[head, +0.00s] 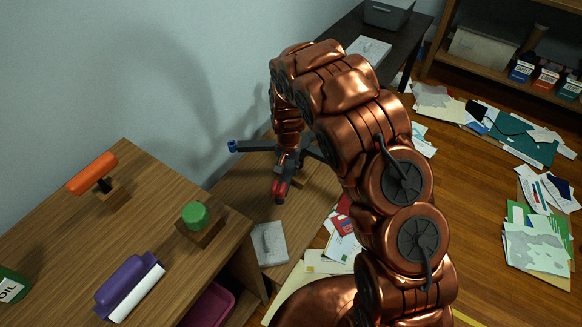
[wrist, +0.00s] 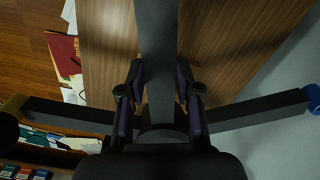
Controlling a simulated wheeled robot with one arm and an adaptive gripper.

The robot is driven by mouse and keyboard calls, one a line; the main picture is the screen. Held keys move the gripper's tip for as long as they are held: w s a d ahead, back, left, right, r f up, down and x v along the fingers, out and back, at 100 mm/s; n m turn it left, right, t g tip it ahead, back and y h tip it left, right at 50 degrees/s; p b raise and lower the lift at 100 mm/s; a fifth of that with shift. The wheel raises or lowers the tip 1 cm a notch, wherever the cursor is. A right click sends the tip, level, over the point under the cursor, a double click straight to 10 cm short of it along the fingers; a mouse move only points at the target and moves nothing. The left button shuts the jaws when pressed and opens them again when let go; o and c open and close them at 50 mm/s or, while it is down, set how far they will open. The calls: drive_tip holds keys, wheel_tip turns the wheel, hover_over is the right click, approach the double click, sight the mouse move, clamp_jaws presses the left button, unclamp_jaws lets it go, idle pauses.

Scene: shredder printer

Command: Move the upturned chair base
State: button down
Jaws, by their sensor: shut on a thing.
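The upturned chair base (head: 253,149) is dark grey with coloured leg tips. In the head view one leg ends in blue at the left and another in red towards the front. In the wrist view a leg of the base (wrist: 156,30) runs up the middle, and side legs end in yellow at the left and blue at the right. My gripper (wrist: 160,82) is shut on the chair base, its fingers on either side of the middle leg. In the head view my arm hides much of the base and the gripper.
The base is over a low wooden surface (head: 245,192) by the wall. A wooden desk (head: 150,210) at left holds a purple roller-like thing (head: 124,281), an orange-handled stamp (head: 92,173) and a green-topped block (head: 196,216). Papers (head: 535,240) litter the floor. A dark table (head: 408,45) stands behind.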

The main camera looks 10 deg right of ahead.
drive_tip(key=shift+s+f, duration=0.1)
drive_tip(key=shift+s, duration=0.05)
drive_tip(key=c, duration=0.8)
unclamp_jaws()
wheel_tip(320, 180, up, 12)
idle(0.4)
